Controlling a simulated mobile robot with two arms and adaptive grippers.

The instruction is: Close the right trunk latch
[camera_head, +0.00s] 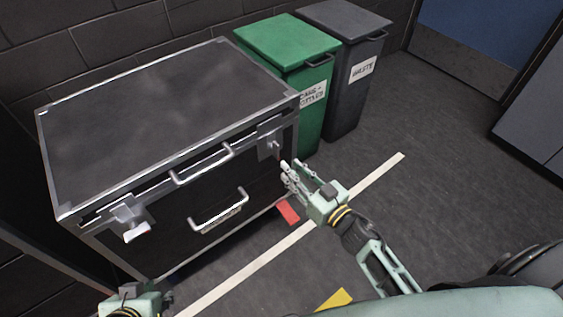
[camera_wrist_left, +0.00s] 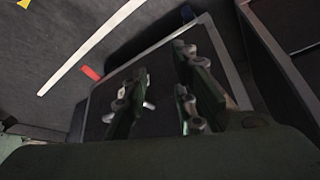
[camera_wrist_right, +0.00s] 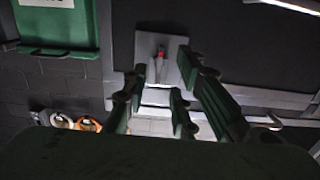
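The black trunk (camera_head: 160,110) with metal edges stands against the wall, its lid down. Its right latch (camera_head: 270,146) is a grey plate on the front; the right wrist view shows this plate (camera_wrist_right: 172,48) with a small red-tipped lever. Whether it is fastened I cannot tell. The left latch (camera_head: 130,216) has a pale piece sticking out. My right gripper (camera_head: 287,171) is open and empty, just in front of and below the right latch, its fingers (camera_wrist_right: 155,88) apart. My left gripper (camera_wrist_left: 158,95) is open and empty near the trunk's lower left front; its fingertips are hidden in the head view.
A green bin (camera_head: 290,50) and a grey waste bin (camera_head: 350,50) stand right of the trunk. Two handles, upper (camera_head: 203,166) and lower (camera_head: 220,212), stick out from the trunk's front. A white line (camera_head: 365,183) crosses the floor; open floor lies to the right.

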